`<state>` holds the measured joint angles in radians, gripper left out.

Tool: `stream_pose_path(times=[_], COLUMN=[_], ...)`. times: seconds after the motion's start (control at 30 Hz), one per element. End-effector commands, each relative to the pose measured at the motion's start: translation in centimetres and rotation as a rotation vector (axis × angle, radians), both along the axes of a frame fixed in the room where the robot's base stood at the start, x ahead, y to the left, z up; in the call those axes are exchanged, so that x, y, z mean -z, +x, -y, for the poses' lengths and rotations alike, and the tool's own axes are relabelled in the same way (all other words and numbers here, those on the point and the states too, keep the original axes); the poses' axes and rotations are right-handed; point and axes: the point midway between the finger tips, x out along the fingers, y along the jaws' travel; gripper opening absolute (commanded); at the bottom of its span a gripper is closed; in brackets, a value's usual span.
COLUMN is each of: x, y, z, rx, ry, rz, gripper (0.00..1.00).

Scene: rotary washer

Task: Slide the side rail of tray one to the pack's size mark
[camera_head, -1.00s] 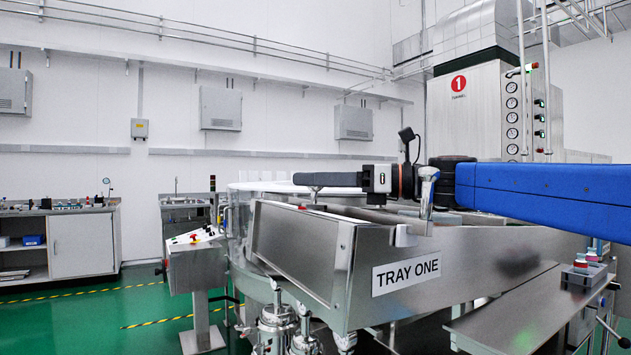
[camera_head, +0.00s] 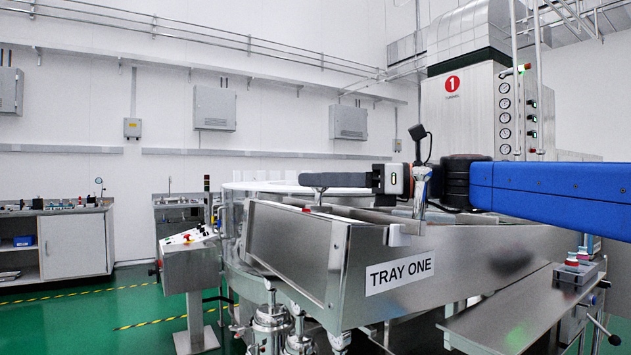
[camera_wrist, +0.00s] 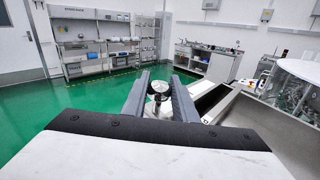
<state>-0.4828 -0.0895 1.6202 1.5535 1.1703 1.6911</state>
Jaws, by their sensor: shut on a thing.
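Tray one (camera_head: 300,262) is a long steel tray with a "TRAY ONE" label (camera_head: 399,272) on its end wall. My gripper (camera_head: 318,180) reaches left over the tray's top in the head view. In the wrist view its two dark fingers (camera_wrist: 160,88) point away, with a gap and round metal shapes between them; I cannot tell which of these it grips. The gripper is shut on a small piece. A small red piece (camera_head: 307,208) shows just below the fingertips. I cannot clearly make out the side rail or a size mark.
A bright metal lever (camera_head: 421,188) stands on the tray's edge close to my wrist, with a white block (camera_head: 397,236) below it. A control box (camera_head: 190,262) stands left of the tray. A steel shelf (camera_head: 505,315) sits at the front right.

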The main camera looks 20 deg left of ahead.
Motion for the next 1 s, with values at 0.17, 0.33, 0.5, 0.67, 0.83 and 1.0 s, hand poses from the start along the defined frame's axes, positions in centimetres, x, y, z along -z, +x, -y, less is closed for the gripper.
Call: stream_pose_path(times=[0.17, 0.33, 0.5, 0.67, 0.83, 1.0], x=[0.0, 0.0, -0.1, -1.3, -4.2, -7.1], y=[0.0, 0.0, 0.0, 0.0, 0.0, 0.1], z=[0.0, 0.0, 0.0, 0.0, 0.0, 0.0], rx=[0.000, 0.000, 0.000, 0.000, 0.000, 0.000], ry=[0.001, 0.000, 0.000, 0.001, 0.002, 0.001], rz=[0.000, 0.000, 0.000, 0.002, 0.003, 0.003], gripper=[0.38, 0.44, 0.44, 0.44, 0.44, 0.44])
